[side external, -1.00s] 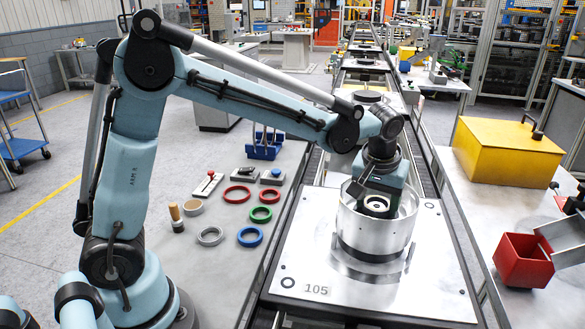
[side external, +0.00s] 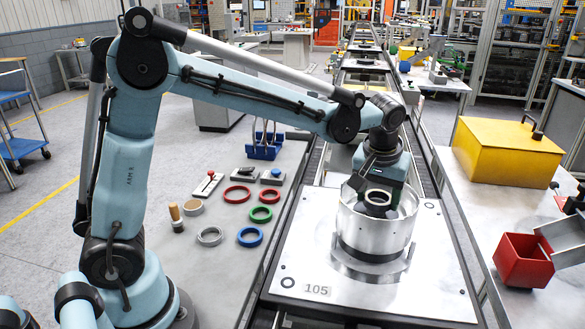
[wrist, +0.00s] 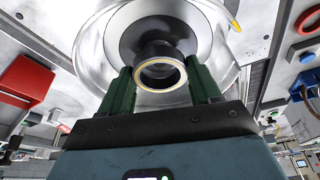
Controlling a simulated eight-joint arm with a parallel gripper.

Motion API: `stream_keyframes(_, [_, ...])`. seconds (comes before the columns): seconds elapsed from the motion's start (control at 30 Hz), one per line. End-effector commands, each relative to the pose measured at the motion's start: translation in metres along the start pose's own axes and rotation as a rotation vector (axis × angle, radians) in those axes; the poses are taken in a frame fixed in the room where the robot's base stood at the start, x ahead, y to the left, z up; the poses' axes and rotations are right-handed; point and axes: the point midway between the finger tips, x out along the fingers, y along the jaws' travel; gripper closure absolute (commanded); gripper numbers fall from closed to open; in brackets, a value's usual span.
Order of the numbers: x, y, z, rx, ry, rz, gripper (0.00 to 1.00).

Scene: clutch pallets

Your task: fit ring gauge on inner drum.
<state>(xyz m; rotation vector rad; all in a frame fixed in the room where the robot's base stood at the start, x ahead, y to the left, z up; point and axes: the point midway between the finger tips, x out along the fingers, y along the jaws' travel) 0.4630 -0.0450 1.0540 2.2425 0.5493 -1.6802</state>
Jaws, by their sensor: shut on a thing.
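The ring gauge (side external: 379,191) is a small pale ring with a tan rim. In the wrist view the ring (wrist: 161,87) shows a thin yellow edge. My gripper (wrist: 161,75) is shut on it, with a green finger on each side. In the side view my gripper (side external: 380,186) is at the mouth of a large silver drum (side external: 376,237). The dark inner drum (wrist: 153,47) stands inside that drum, behind the ring in the wrist view. The ring lines up roughly with it, but I cannot tell whether they touch.
The silver drum stands on a pale pallet marked 105 (side external: 317,290). Several coloured rings, including a blue one (side external: 250,237), lie on the left bench. A yellow box (side external: 505,153) and a red bin (side external: 523,262) stand on the right. The drum's wall surrounds the work area closely.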

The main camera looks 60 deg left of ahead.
Motion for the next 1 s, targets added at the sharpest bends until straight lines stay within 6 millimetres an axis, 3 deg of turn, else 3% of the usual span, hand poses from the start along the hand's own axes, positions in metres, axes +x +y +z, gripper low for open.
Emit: stream_keyframes(1.0, [0.0063,0.0,0.0018,0.0,0.0,0.0,0.79])
